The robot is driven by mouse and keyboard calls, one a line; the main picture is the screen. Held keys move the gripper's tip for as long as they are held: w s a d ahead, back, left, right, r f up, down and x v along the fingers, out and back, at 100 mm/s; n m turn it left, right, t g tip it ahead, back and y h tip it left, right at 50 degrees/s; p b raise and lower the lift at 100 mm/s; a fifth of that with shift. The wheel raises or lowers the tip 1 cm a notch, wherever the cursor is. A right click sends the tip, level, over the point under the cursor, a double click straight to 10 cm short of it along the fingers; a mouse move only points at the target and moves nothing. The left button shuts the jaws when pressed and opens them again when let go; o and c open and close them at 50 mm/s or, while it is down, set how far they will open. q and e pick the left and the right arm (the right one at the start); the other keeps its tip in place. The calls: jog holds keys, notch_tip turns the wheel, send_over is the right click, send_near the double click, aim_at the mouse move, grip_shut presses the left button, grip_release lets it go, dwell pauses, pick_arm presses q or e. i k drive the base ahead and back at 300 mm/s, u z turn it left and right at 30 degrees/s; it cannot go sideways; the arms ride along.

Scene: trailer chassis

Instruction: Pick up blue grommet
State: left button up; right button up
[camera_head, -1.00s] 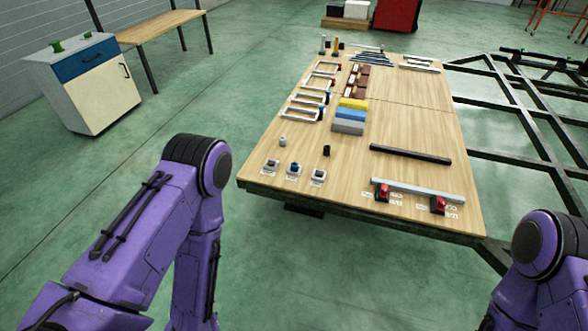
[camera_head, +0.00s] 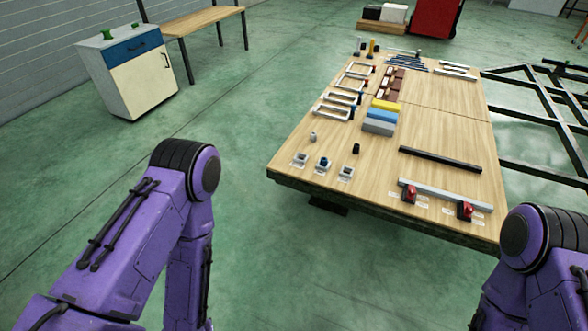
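The blue grommet (camera_head: 323,161) is a small dark-blue piece in the middle one of several small grey holders near the front left edge of the wooden table (camera_head: 450,133). A light grey grommet-like piece (camera_head: 313,136) and a black one (camera_head: 356,148) stand on the table just behind the holders. Both my purple arms show only in part, at the lower left and lower right, in front of the table and apart from it. Neither gripper is in view.
Yellow, blue and grey blocks (camera_head: 379,127), white frames (camera_head: 343,98), a black bar (camera_head: 440,158) and a grey bar with red clamps (camera_head: 409,193) lie on the table. A dark metal chassis frame (camera_head: 540,118) stands at right.

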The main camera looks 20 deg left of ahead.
aim_at(323, 160)
jog(key=z, duration=0.7)
jog(key=k, duration=0.15)
jog(key=u, duration=2)
jog(key=i, duration=1.2)
jog(key=z, duration=0.95)
jog(key=i, duration=0.75)
jog(key=z, duration=1.2)
jog(key=i, duration=0.7)
